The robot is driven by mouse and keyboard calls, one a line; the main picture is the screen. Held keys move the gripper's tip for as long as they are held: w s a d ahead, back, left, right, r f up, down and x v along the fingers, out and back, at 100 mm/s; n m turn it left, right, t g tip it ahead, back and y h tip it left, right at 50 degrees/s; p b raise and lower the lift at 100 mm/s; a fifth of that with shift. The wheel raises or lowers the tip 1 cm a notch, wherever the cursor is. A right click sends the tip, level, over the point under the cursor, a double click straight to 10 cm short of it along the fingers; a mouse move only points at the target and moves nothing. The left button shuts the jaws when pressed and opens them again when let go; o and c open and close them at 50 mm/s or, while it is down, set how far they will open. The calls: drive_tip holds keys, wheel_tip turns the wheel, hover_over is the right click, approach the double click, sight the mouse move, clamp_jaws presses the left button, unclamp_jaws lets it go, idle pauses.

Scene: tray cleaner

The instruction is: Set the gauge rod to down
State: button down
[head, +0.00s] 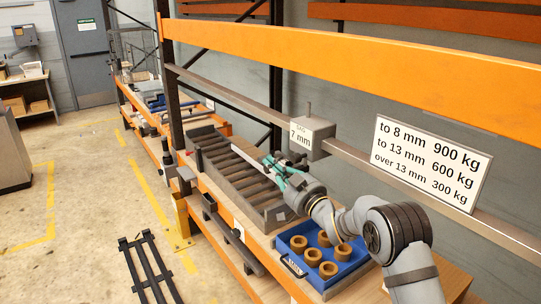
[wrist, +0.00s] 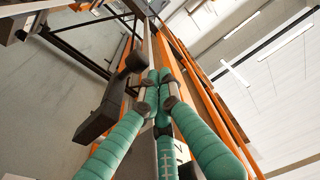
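The gauge is a light grey box (head: 312,138) marked "7 mm", mounted on the steel rail in the head view. A short grey rod (head: 308,111) stands upright from its top. My gripper (head: 268,163), with teal fingers, is to the left of and below the box, over the roller tray, and apart from the rod. In the wrist view the fingertips (wrist: 159,78) of my gripper come together with nothing visible held between them. I cannot identify the rod with certainty in the wrist view.
The grey roller tray (head: 236,168) lies below my gripper. A blue bin (head: 287,257) with several brown rings stands beside my arm. An orange beam (head: 350,55) and the steel rail (head: 390,168) run along behind. A white load sign (head: 430,162) hangs at right.

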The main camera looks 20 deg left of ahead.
drive_tip(key=shift+w+a, duration=0.25)
drive_tip(key=shift+a, duration=0.05)
